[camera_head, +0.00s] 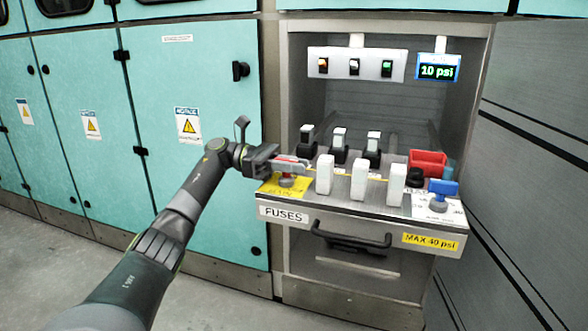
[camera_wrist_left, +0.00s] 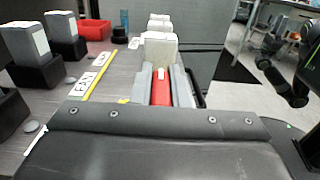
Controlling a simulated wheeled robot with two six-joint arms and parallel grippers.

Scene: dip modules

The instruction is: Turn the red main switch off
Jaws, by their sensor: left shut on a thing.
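The red main switch (camera_head: 287,168) sits on a yellow plate (camera_head: 270,187) at the left front of the panel. In the wrist view its red handle (camera_wrist_left: 161,87) lies between my grey fingers. My left gripper (camera_head: 290,165) comes in from the left and is shut on the red handle. The fingers hide part of the switch in the head view. My right gripper is not in the head view.
Several white fuses stand in a row right of the switch, the nearest fuse (camera_head: 324,174) close to my fingertips. Black holders (camera_head: 308,142) stand behind. A red bin (camera_head: 427,163) and blue valve (camera_head: 443,188) are at the right. A drawer handle (camera_head: 350,238) is below.

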